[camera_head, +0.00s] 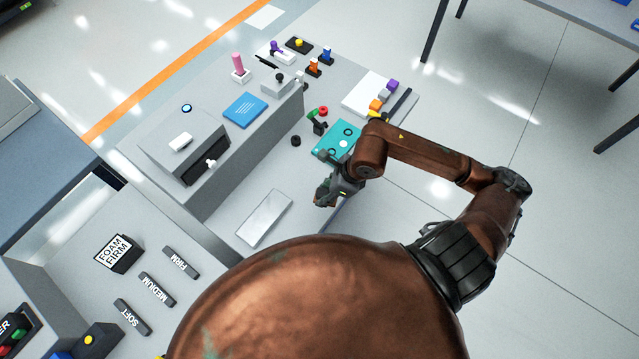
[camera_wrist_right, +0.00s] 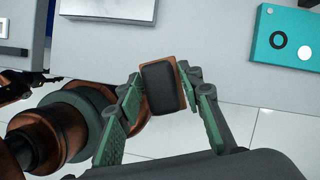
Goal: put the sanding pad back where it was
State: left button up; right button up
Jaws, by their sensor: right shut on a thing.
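My right gripper (camera_head: 335,190) is over the front edge of the grey bench, between a pale metal plate and a teal board. In the right wrist view its green-padded fingers (camera_wrist_right: 162,95) are shut on a small block with a dark face and a brown rim, which I take to be the sanding pad (camera_wrist_right: 162,88). The pad is held clear of the bench, with floor behind it. In the head view the pad is too small and hidden to make out. My left gripper does not show clearly in either view.
The pale metal plate (camera_head: 264,219) lies flat on the bench. A raised grey shelf (camera_head: 250,140) stands behind. Bars marked SOFT, MEDIUM and FIRM (camera_head: 181,262) lie on the near-left surface.

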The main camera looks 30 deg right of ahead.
jog(key=w+d+f, duration=0.2)
jog(key=w, duration=0.2)
send_over(315, 187)
jog(key=s, duration=0.2)
jog(key=f, duration=0.5)
jog(key=shift+w+d, duration=0.2)
jog(key=shift+d, duration=0.2)
jog(key=shift+w+f, duration=0.1)
jog(key=shift+f, duration=0.15)
jog(key=shift+w+d+f, duration=0.1)
jog(key=shift+f, duration=1.5)
jog(key=shift+f, duration=0.15)
jog(key=o, duration=1.1)
jog(key=shift+o, duration=0.2)
jog(key=shift+r, duration=0.2)
